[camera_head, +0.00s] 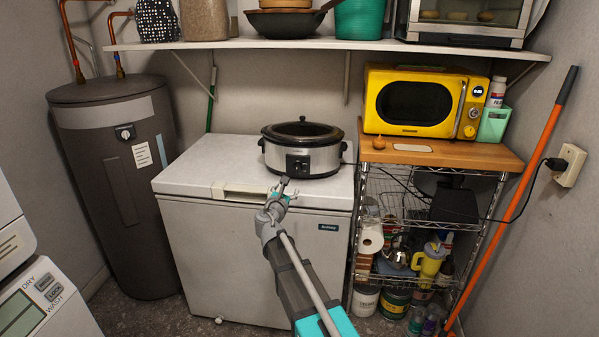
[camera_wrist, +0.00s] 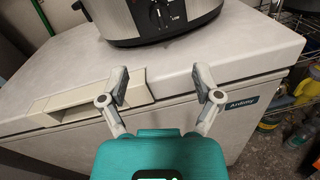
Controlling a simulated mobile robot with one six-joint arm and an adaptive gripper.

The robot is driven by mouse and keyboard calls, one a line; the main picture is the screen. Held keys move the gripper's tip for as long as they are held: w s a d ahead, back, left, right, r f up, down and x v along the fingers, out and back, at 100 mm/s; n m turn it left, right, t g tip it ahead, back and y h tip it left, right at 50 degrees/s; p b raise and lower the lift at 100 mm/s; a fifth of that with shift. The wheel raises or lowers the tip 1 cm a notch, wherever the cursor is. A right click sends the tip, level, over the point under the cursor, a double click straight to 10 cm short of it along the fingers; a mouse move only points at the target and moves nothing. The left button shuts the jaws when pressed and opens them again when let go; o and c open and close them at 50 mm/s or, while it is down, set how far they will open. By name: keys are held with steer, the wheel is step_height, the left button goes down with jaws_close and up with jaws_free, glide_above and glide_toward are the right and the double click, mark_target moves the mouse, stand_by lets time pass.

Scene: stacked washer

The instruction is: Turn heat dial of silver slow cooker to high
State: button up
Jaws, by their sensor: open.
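The silver slow cooker (camera_head: 303,149) with a black rim and black side handles stands on the white chest freezer's top. Its heat dial (camera_head: 297,165) is on a dark panel low on the front. In the wrist view the cooker (camera_wrist: 155,20) is cut off at the top, and the dial (camera_wrist: 158,13) shows at the top edge with a "LOW" mark at its lower right. My gripper (camera_head: 283,184) is in front of the cooker, just short of the dial. In the wrist view my gripper (camera_wrist: 160,84) is open and empty, with its fingers apart below the dial.
The chest freezer (camera_head: 255,255) has a handle (camera_wrist: 85,97) on its front edge. A wooden-topped wire rack (camera_head: 440,152) with a yellow microwave (camera_head: 425,102) stands to the right. A shelf (camera_head: 330,44) hangs above. The freezer top left of the cooker is clear.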

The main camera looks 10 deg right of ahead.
mark_target(296, 170)
steer(key=x, duration=1.3)
steer(key=shift+w, duration=0.15)
